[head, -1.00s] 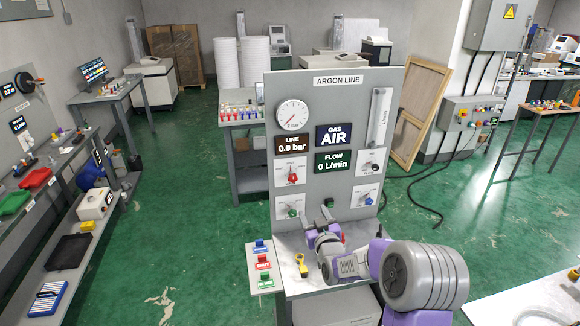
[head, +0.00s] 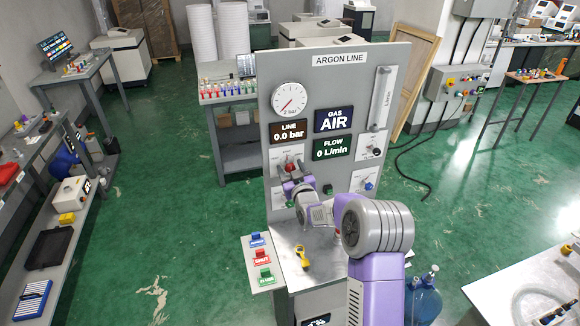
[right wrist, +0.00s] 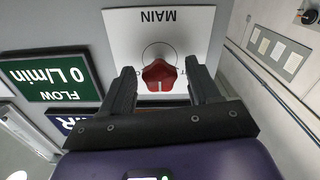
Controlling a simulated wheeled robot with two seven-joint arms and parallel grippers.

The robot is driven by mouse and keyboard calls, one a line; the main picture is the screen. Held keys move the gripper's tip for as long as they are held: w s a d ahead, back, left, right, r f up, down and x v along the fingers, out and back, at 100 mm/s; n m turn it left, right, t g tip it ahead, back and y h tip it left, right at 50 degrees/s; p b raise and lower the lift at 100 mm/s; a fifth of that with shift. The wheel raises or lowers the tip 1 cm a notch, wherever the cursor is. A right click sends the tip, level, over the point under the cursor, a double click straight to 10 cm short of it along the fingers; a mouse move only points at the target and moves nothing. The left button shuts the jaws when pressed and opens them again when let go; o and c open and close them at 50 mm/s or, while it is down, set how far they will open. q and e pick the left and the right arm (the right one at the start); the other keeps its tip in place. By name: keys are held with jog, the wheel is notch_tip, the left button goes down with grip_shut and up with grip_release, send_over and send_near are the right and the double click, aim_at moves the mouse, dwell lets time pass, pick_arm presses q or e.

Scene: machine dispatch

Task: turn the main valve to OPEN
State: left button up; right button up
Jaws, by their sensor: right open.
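The main valve is a red knob (head: 290,167) on a white plate at the left of the upright grey ARGON LINE panel. In the right wrist view the red knob (right wrist: 160,76) sits under the upside-down word MAIN. My right gripper (head: 288,172) is at this knob and partly covers its plate in the head view. In the right wrist view its two dark fingers (right wrist: 160,70) stand open on either side of the knob, with gaps visible. The plate's position labels are mostly hidden by the fingers. My left gripper is out of view.
The displays read LINE 0.0 bar (head: 289,131), GAS AIR (head: 333,119) and FLOW 0 L/min (head: 332,147). Other knobs, including a black one (head: 376,151) and a blue one (head: 368,186), are on the panel. A yellow tool (head: 302,256) lies on the shelf below.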

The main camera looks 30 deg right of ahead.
jog(key=shift+w+d, duration=0.1)
jog(key=shift+w, duration=0.3)
jog(key=c, duration=1)
jog(key=shift+f+m+b, duration=0.1)
jog(key=shift+m+b, duration=0.3)
jog(key=shift+b, duration=0.45)
jog(key=shift+c, duration=0.2)
jog(key=m+b, duration=0.9)
jog(key=b, duration=0.4)
jog(key=shift+b, duration=0.35)
jog(key=shift+m+b, duration=1.2)
jog(key=shift+b, duration=0.1)
jog(key=shift+r, duration=0.2)
